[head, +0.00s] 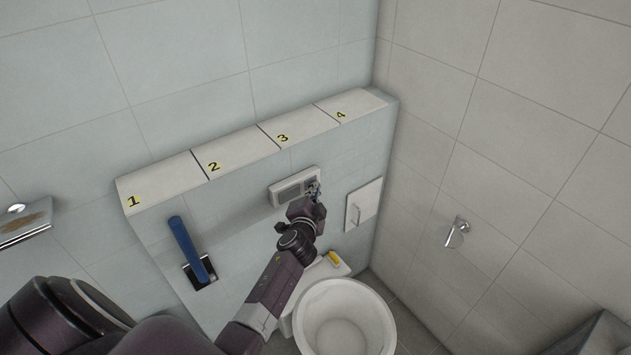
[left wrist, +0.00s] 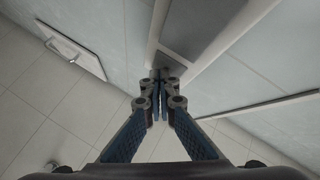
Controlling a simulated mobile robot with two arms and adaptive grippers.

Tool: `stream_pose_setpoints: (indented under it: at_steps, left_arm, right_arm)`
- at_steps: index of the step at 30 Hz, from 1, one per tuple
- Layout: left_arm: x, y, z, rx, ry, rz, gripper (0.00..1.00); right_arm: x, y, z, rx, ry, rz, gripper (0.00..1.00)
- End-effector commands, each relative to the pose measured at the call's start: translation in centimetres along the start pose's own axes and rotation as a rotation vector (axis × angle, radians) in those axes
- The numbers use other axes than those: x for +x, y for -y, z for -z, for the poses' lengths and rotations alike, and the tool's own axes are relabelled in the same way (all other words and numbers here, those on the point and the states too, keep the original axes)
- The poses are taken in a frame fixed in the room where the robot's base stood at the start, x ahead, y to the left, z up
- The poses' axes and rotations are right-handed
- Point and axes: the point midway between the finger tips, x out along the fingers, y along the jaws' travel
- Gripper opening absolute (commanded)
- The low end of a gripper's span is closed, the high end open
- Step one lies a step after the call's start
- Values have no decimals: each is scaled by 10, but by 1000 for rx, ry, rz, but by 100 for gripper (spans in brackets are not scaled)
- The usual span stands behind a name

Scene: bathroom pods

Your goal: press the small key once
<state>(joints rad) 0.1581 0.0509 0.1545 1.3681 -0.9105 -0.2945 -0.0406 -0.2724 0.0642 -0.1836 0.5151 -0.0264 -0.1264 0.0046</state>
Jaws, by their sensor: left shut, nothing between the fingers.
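The flush plate (head: 273,196) is a pale panel on the wall below the ledge, with a wide grey key (head: 289,191) on its left. The small key (head: 308,184) is at its right end, mostly hidden behind my left gripper (head: 315,189). In the left wrist view the plate's wide grey key (left wrist: 197,25) shows above the fingers, and the small key (left wrist: 170,63) lies just beyond the tips. My left gripper (left wrist: 160,76) is shut and empty, its tips at the small key. I cannot tell whether they touch it. My right gripper is not in view.
A ledge with numbered tiles (head: 235,155) runs above the plate. A white panel with a handle (head: 363,204) is to the right, and a blue bar (head: 187,247) to the left. The toilet (head: 345,315) stands below, with a yellow object (head: 334,258) behind it.

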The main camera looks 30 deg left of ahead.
Motion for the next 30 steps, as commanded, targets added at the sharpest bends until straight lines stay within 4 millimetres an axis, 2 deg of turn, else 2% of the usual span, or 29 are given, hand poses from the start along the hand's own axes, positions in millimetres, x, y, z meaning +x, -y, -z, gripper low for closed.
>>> stream_pose_setpoints:
  at_steps: [30]
  left_arm:
    - [-16, -12, 10, 0, 1, -1, 0]
  right_arm:
    - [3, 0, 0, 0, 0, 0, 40]
